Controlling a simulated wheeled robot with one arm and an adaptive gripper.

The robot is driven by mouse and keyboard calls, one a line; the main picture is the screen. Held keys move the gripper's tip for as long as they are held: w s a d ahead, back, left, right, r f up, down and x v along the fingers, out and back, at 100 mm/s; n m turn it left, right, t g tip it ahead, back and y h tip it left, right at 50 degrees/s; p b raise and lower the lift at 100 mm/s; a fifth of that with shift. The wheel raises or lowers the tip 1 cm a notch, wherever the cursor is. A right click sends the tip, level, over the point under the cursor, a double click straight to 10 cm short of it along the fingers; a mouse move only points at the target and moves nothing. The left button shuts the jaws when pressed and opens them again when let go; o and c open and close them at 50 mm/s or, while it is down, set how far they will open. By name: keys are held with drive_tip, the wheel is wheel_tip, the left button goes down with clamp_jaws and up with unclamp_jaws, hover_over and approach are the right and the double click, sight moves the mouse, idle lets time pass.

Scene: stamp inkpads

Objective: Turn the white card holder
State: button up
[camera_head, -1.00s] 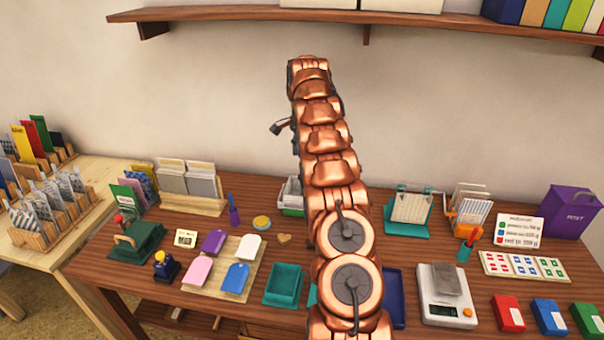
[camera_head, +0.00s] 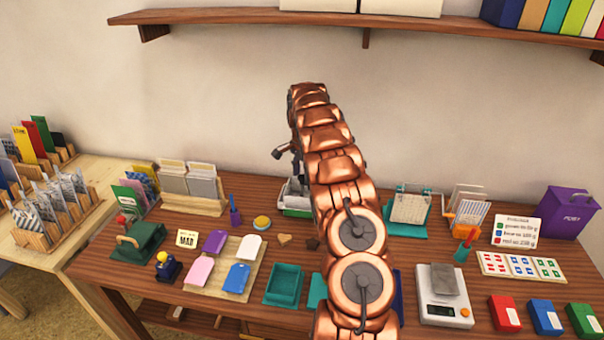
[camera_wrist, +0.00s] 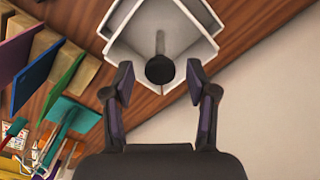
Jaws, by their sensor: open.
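The white card holder (camera_wrist: 185,28) fills the top middle of the wrist view. It has several angled white walls around a dark round knob (camera_wrist: 160,70). My gripper (camera_wrist: 160,84) is open, with one finger on each side of the knob and a gap showing on both sides. In the head view my arm hides most of the holder; a white and green part (camera_head: 296,208) shows to the left of the arm, below my gripper (camera_head: 295,168).
A card rack (camera_head: 190,186) stands to the left and a teal stand (camera_head: 408,212) to the right. A white scale (camera_head: 443,295) is at the front right. Colored upright panels (camera_wrist: 36,75) show left in the wrist view. The wall is behind.

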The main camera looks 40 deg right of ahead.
drive_tip(key=shift+c, duration=0.2)
clamp_jaws()
idle(0.5)
